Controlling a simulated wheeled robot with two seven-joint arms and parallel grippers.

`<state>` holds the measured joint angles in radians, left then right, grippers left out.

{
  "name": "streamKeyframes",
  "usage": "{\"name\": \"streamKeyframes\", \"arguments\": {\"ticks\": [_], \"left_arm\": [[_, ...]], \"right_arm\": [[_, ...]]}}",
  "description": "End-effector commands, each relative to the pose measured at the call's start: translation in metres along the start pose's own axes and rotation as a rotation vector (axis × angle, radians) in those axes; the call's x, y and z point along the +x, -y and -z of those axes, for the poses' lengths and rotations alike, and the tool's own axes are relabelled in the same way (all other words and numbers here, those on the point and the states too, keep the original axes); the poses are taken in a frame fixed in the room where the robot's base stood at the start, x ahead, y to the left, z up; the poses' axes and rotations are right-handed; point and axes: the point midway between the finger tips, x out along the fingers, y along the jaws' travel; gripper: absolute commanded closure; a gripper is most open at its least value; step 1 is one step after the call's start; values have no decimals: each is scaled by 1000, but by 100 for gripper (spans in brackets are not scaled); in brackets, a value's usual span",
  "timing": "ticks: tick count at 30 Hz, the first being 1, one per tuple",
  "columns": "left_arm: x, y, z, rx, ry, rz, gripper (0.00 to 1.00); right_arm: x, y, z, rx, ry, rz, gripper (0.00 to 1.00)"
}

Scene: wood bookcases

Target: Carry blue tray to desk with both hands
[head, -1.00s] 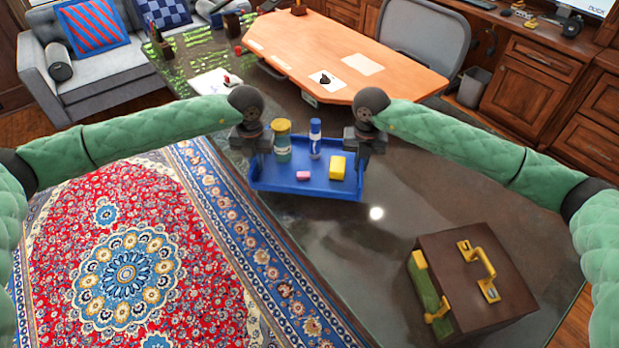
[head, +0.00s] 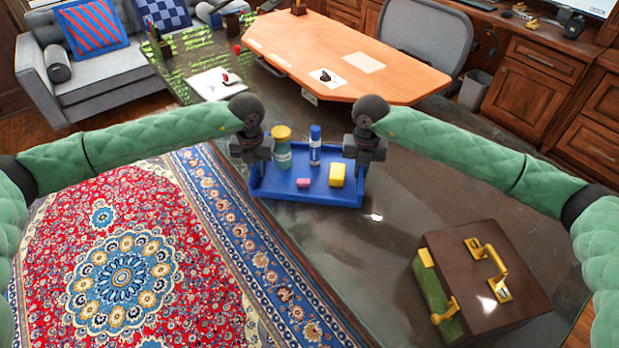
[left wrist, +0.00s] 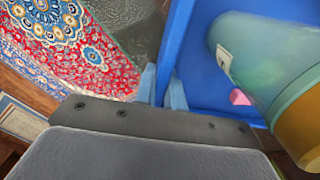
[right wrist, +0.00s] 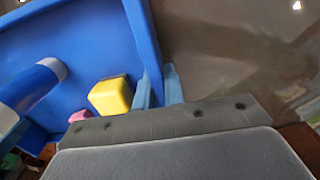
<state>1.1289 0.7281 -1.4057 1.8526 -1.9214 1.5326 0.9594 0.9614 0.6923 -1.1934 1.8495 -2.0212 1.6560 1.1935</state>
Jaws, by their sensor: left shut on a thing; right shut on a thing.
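The blue tray (head: 318,196) is held between my two grippers over the dark glossy surface in the head view. My left gripper (head: 256,162) is shut on its left wall, and its fingers straddle the wall in the left wrist view (left wrist: 168,92). My right gripper (head: 362,162) is shut on its right wall, which also shows in the right wrist view (right wrist: 155,88). In the tray are a teal jar with a yellow lid (head: 282,156), a blue bottle (head: 315,146), a yellow block (head: 337,175) and a pink block (head: 303,183). The jar and bottle stand upright.
The dark glossy desk surface (head: 410,215) lies under and around the tray. A brown case (head: 490,285) with gold fittings stands at lower right. An orange-brown wooden desktop (head: 345,55) with papers is at the back. A patterned rug (head: 125,265) covers the floor at left.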

Motion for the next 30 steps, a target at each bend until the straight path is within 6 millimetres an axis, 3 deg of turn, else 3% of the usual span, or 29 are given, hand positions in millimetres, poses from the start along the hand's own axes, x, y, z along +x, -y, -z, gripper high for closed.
{"name": "streamKeyframes", "arguments": {"ticks": [3,4,6,7,19,30], "left_arm": [[7,-2,0,-2,0,-2,100],[4,-2,0,-2,0,-2,83],[4,-2,0,-2,0,-2,70],[4,-1,0,-2,0,-2,67],[-4,0,-1,-1,1,0,67],[-69,0,-1,-1,2,-1,67]], "right_arm": [[7,2,-1,2,1,2,100],[4,2,-1,2,0,2,83],[4,1,-1,2,0,2,70],[4,1,0,2,0,2,67],[4,0,0,0,0,1,67],[4,0,0,0,0,0,67]]}}
